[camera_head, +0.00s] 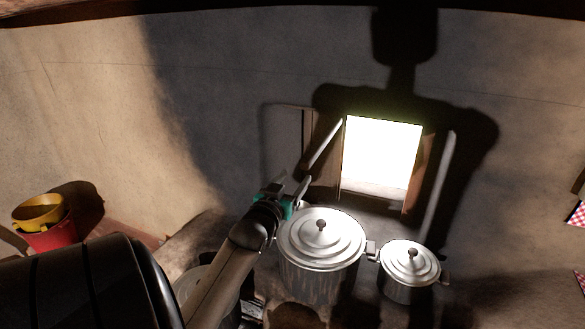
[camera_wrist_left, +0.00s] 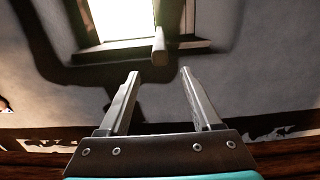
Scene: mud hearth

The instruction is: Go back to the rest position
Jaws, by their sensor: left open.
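My left gripper (camera_head: 295,183) is beside the upper left of the large lidded metal pot (camera_head: 320,242) in the head view. It is open. In the left wrist view its two fingers (camera_wrist_left: 159,74) stand apart with nothing between the tips. Beyond the tips, a short rod-like piece (camera_wrist_left: 159,46) shows in front of the bright window (camera_wrist_left: 120,18); I cannot tell what it belongs to. My right gripper is not in view.
A smaller lidded pot (camera_head: 408,264) stands right of the large one. The window (camera_head: 381,155) is in the wall behind. A yellow bowl (camera_head: 38,210) sits over a red container (camera_head: 50,236) at the far left. Another pot is partly hidden behind my left arm.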

